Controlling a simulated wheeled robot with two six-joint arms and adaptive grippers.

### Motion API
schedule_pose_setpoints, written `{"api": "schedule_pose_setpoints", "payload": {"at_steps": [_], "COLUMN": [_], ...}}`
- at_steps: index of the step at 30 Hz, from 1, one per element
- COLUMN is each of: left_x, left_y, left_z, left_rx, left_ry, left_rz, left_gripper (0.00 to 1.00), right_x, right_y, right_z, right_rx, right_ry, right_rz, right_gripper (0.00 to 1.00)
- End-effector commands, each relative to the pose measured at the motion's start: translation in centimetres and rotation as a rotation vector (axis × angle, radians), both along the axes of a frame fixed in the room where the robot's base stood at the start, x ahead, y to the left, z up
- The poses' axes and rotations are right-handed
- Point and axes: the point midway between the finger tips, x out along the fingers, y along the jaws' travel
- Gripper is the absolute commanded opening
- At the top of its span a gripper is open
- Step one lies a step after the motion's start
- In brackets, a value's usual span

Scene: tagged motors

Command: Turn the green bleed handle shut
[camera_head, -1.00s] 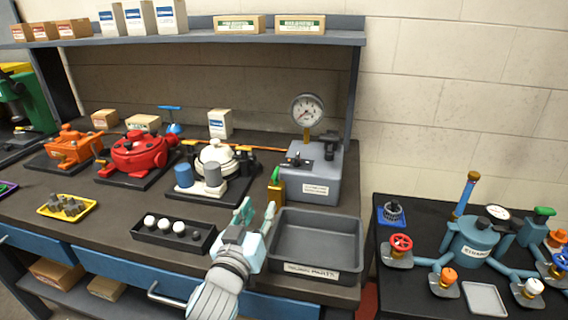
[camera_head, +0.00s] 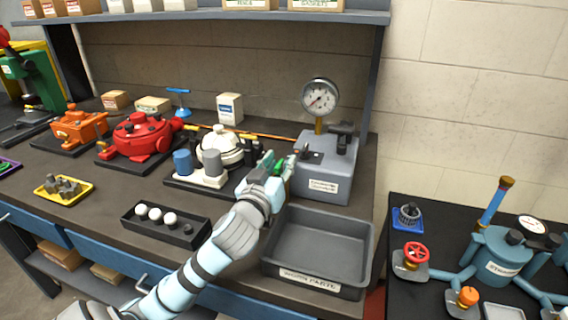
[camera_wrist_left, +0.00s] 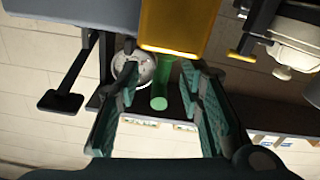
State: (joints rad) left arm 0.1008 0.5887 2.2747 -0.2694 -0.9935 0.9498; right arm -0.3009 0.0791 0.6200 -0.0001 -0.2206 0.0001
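The green bleed handle (camera_wrist_left: 160,88) stands out from a yellow valve body (camera_wrist_left: 175,25) in the left wrist view. In the head view only a bit of green handle (camera_head: 280,168) shows at the gripper, beside the grey gauge box (camera_head: 325,170). My left gripper (camera_wrist_left: 159,80) is open, with one finger on each side of the handle. A gap shows between the handle and each finger, so it is not gripped. In the head view my left gripper (camera_head: 281,161) hides most of the valve. My right gripper is not in view.
A round gauge (camera_head: 320,95) rises from the grey box. A grey parts tray (camera_head: 318,288) lies below the gripper. A white pump (camera_head: 220,148) stands close to its left. A black tray (camera_head: 205,232) of white knobs lies near the bench's front edge.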

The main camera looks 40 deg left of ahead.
Motion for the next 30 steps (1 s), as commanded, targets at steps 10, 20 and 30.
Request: {"api": "schedule_pose_setpoints", "payload": {"at_steps": [10,20,30], "left_x": [-0.08,0.01,0.08], "left_y": [0.09,0.03,0.0], "left_z": [-0.01,-0.05,0.02], "left_rx": [0.002,0.003,0.006], "left_ry": [0.001,0.001,-0.002], "left_rz": [0.002,-0.018,-0.053], "left_gripper": [0.0,0.0,0.0], "right_x": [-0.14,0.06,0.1], "right_y": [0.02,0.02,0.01], "right_z": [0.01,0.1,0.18], "right_rx": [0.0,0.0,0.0], "right_ry": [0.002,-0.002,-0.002], "right_rz": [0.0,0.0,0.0], "right_gripper": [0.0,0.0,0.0]}}
